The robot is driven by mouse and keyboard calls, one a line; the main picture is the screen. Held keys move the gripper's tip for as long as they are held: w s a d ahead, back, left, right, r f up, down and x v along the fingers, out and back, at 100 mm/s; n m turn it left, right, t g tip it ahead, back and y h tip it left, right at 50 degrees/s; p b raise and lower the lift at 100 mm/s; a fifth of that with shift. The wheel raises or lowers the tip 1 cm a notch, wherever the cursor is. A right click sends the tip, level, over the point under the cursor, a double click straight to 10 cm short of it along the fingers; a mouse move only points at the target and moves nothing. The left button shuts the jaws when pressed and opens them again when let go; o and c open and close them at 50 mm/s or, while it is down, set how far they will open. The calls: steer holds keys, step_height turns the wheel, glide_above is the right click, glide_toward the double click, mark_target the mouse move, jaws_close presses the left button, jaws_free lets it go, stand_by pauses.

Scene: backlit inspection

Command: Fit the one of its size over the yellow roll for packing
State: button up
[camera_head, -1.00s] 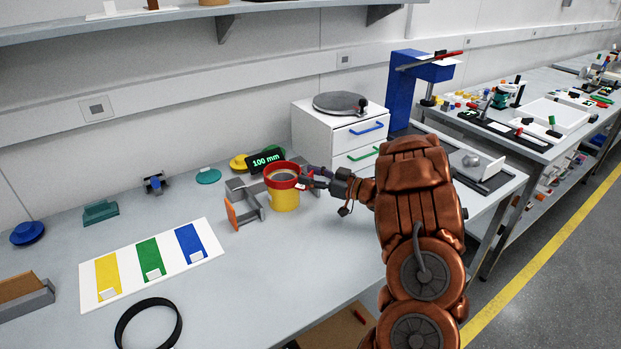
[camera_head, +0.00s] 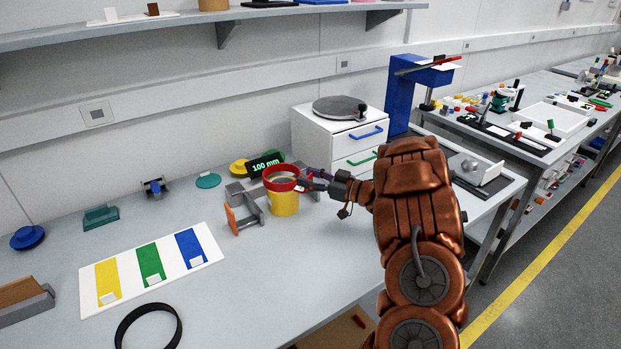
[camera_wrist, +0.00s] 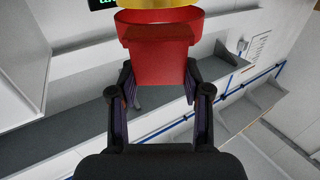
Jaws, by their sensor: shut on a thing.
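The yellow roll (camera_head: 284,203) stands upright on the bench. A red ring (camera_head: 281,185) sits at its top end, slightly tilted and a little left of the roll's middle in the head view. My gripper (camera_head: 303,184) reaches in from the right and is shut on the red ring's side. The wrist view shows the red ring (camera_wrist: 160,52) between my fingers (camera_wrist: 160,85), with a strip of yellow (camera_wrist: 160,3) past its far edge. I cannot tell how far the ring goes around the roll. A larger black ring (camera_head: 119,332) lies at the bench front.
A grey fixture with an orange plate (camera_head: 231,220) stands close left of the roll. A display reading 100 mm (camera_head: 265,164) is behind. A white board with yellow, green and blue stripes (camera_head: 215,252) lies left. A white drawer unit (camera_head: 312,145) stands behind right.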

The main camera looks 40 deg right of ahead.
steer(key=shift+f+b, duration=0.9)
steer(key=shift+f, duration=0.9)
steer(key=shift+r, duration=0.25)
stand_by(0.5)
steer(key=shift+d, duration=0.15)
stand_by(0.6)
steer(key=shift+f, duration=0.25)
stand_by(0.4)
steer(key=shift+r, duration=0.25)
stand_by(0.3)
steer(key=o, duration=1)
